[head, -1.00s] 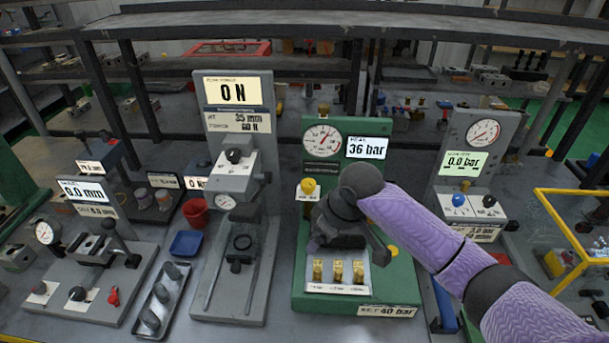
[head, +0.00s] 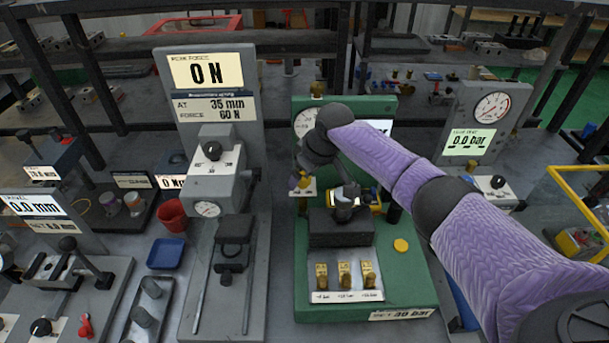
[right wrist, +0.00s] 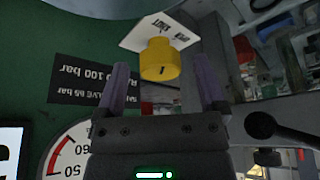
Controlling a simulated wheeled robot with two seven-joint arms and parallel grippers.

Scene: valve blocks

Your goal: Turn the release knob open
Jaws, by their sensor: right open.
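The yellow release knob (right wrist: 160,60) sits on a white lettered plate (right wrist: 158,32) on the green test stand (head: 420,290). In the head view the knob (head: 304,183) is partly hidden by my right gripper (head: 298,182). In the right wrist view my right gripper (right wrist: 160,88) is open, one purple finger towards each side of the knob. The knob lies just beyond and between the fingertips; I cannot tell whether they touch it. A valve (head: 345,205) stands in the stand's dark block (head: 342,232). My left gripper does not show.
My right arm covers most of the stand's pressure display. The stand's gauge (right wrist: 78,150) is close to the gripper in the wrist view. Several brass pieces (head: 344,275) stand in front of the block. A grey force stand (head: 258,130) is on the left.

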